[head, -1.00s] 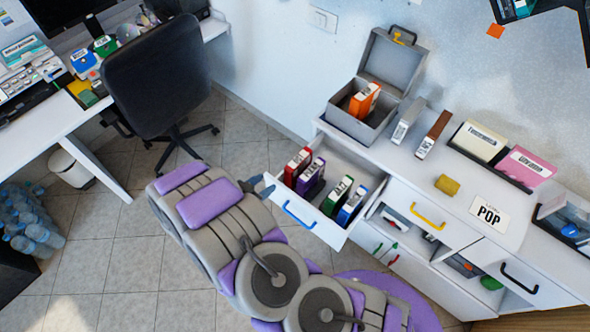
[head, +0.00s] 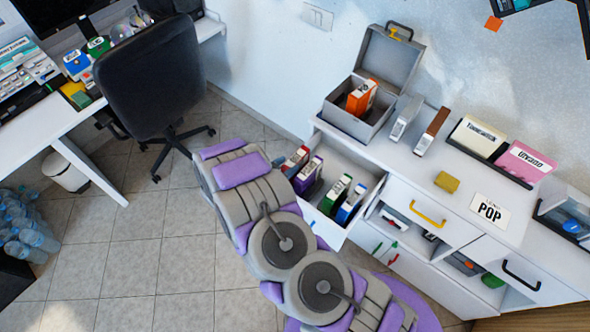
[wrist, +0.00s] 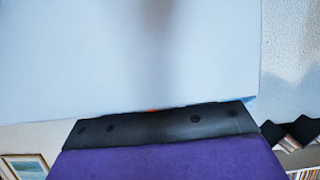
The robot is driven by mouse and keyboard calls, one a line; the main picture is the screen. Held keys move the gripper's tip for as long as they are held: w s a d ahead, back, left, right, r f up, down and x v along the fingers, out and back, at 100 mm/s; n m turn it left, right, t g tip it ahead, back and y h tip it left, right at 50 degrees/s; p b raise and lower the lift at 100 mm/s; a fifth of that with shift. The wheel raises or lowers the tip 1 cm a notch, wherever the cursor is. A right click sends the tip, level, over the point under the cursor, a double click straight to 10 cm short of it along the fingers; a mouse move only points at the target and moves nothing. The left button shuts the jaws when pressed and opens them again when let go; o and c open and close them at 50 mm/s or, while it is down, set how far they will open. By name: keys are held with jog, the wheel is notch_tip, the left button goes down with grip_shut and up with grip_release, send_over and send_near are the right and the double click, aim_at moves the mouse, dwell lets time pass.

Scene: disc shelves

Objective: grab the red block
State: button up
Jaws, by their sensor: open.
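The red block (head: 296,160) looks like a slim red case with a pale label. It stands upright at the left end of the open white drawer (head: 331,232), beside a purple case (head: 308,178). My arm covers the drawer's left front in the head view, and my gripper's fingertips are mostly hidden behind it, close to the drawer's left side. In the wrist view, my gripper (wrist: 165,125) shows as a dark bar above a purple part, close under a large white panel (wrist: 130,55). It is open, with nothing seen held. The red block is not recognisable in the wrist view.
Green (head: 335,193) and blue (head: 350,203) cases stand further right in the drawer. A grey open box (head: 350,122) with an orange case stands on the cabinet top above. A black chair (head: 152,75) stands at left; the tiled floor between is clear.

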aim_at(291, 162)
jog(key=x, duration=0.4)
jog(key=shift+w+r+b, duration=0.15)
jog(key=shift+r+b, duration=0.05)
jog(key=shift+b, duration=0.1)
jog(key=shift+c, duration=0.3)
grip_shut()
